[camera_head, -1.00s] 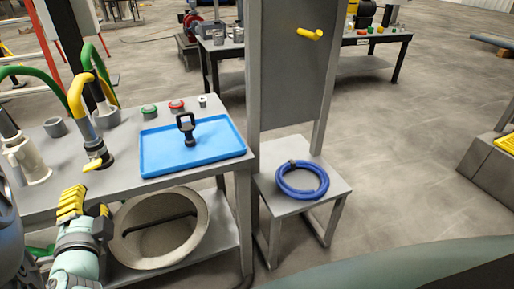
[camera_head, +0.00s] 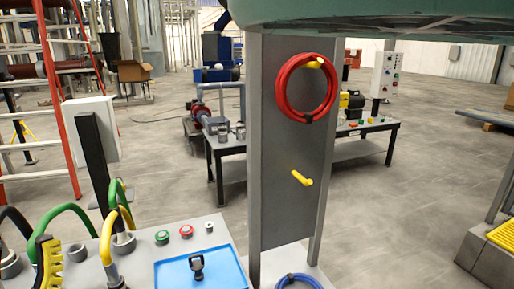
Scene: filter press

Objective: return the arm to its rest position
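A yellow ribbed finger of my gripper (camera_head: 47,264) shows at the lower left, in front of the grey workbench (camera_head: 225,238). The rest of the gripper is cut off by the bottom edge, and nothing is seen held in it. I cannot tell whether it is open. A large teal part of my own body (camera_head: 360,17) crosses the top of the view.
Cables in green, black and yellow stand upright on the bench beside the gripper. A blue tray (camera_head: 175,272) holds a black-handled tool (camera_head: 197,266). A red hose coil (camera_head: 283,92) hangs on the grey panel (camera_head: 290,215); a blue hose (camera_head: 298,281) lies below.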

